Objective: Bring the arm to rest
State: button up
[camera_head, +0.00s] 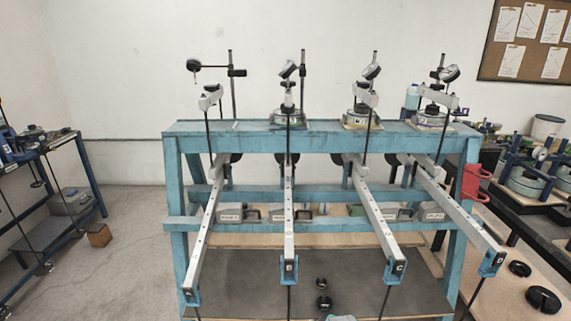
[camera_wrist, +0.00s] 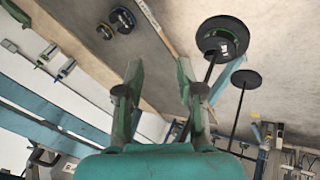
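My gripper (camera_wrist: 160,75) shows in the wrist view with its two green fingers spread apart. Only bare board shows between the fingertips, and it holds nothing. A hanger with black disc weights (camera_wrist: 222,40) hangs to the right of the fingers, apart from them. A second black disc (camera_wrist: 246,79) on a rod shows farther right.
Dial gauges (camera_head: 371,72) stand on the frame's top. Small black weights (camera_head: 324,302) lie on the lower board, and larger slotted weights (camera_head: 543,299) lie on the right bench. A red bracket (camera_head: 475,182) is on the right post. Another blue frame (camera_head: 88,178) stands left. Floor (camera_head: 130,265) between is mostly clear.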

jog(key=s+d+f+m+t, duration=0.2)
jog(key=s+f, duration=0.1)
jog(key=s, duration=0.8)
jog(key=s+d+f+m+t, duration=0.1)
jog(key=s+f+m, duration=0.15)
jog(key=s, duration=0.95)
jog(key=s+d+r+m+t, duration=0.1)
jog(key=s+r+m, duration=0.15)
jog(key=s, duration=0.55)
jog(key=s+d+r+m+t, duration=0.1)
jog(key=s+r, duration=0.3)
jog(key=s, duration=0.4)
jog(key=s+r+m+t, duration=0.3)
jog(key=s+r+m, duration=0.1)
jog(key=s+r, duration=1.1)
notch_tip(320, 180, up, 5)
jog(key=shift+d+f, duration=0.1)
jog(key=shift+d, duration=0.15)
